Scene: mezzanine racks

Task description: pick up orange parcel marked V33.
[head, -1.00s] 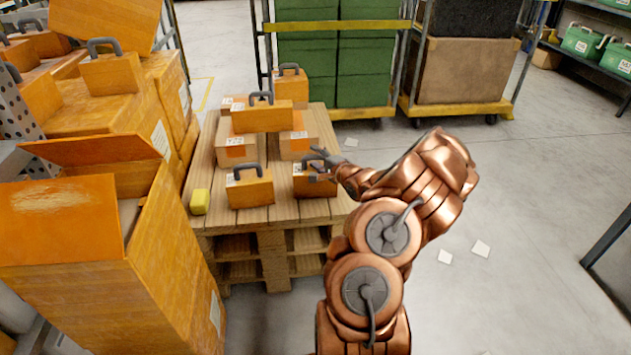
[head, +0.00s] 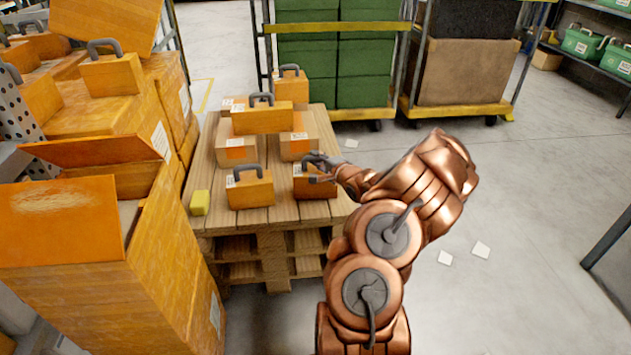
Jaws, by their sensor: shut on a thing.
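An orange parcel (head: 313,187) with a dark grey handle and a white label stands at the front right of the wooden pallet (head: 285,213). Its label is too small to read, so I cannot tell whether it says V33. My gripper (head: 321,168) reaches in from the right and is shut on this parcel at its handle. The fingers partly cover the handle and the parcel's top right. The parcel appears to rest on the pallet still. A similar orange parcel (head: 251,190) stands close to its left, with a gap between them.
Behind are two cardboard boxes (head: 237,151) (head: 300,146) with an orange parcel (head: 262,119) across them, and another parcel (head: 291,85) farther back. A yellow block (head: 200,202) lies at the pallet's left edge. Large orange boxes (head: 150,265) crowd the left. The floor at right is mostly clear.

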